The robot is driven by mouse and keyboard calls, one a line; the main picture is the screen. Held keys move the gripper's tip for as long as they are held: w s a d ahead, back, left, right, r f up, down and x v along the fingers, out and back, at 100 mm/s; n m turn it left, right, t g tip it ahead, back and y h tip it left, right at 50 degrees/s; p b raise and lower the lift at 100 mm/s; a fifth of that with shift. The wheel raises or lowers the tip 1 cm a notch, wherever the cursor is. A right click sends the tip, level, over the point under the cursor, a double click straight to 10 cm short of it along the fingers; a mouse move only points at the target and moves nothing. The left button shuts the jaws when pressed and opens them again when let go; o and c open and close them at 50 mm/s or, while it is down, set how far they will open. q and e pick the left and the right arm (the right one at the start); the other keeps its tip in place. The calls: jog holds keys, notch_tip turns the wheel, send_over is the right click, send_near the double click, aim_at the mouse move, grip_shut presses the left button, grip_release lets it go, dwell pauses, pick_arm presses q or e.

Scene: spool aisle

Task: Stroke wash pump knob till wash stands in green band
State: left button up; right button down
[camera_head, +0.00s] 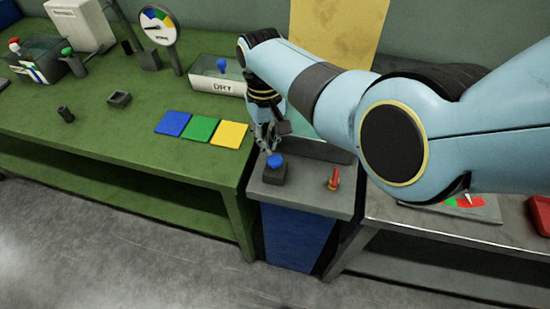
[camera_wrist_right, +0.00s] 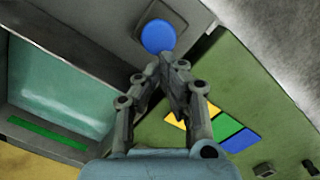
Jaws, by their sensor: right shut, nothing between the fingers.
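The blue pump knob (camera_head: 275,161) sits on a dark square base on the grey cabinet top; it also shows in the right wrist view (camera_wrist_right: 158,36). My right gripper (camera_head: 269,147) is shut and empty, pointing down, with its fingertips just above or at the knob. In the wrist view its closed tips (camera_wrist_right: 170,58) lie at the knob's edge; I cannot tell whether they touch. A basin with teal wash (camera_wrist_right: 62,85) has a green band (camera_wrist_right: 47,133) along one side. I cannot tell where the wash level stands against it. My left gripper is not in view.
A small red upright (camera_head: 334,180) stands right of the knob. The green bench holds blue, green and yellow tiles (camera_head: 202,129), a white DRY tray (camera_head: 217,86) and a dial gauge (camera_head: 158,25). My right arm hides much of the area behind the cabinet.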

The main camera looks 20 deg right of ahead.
jog(key=shift+w, duration=0.15)
jog(key=shift+r, duration=0.1)
notch_tip(320, 180, up, 12)
jog(key=w, duration=0.1)
jog(key=shift+w, duration=0.15)
dwell(1.1)
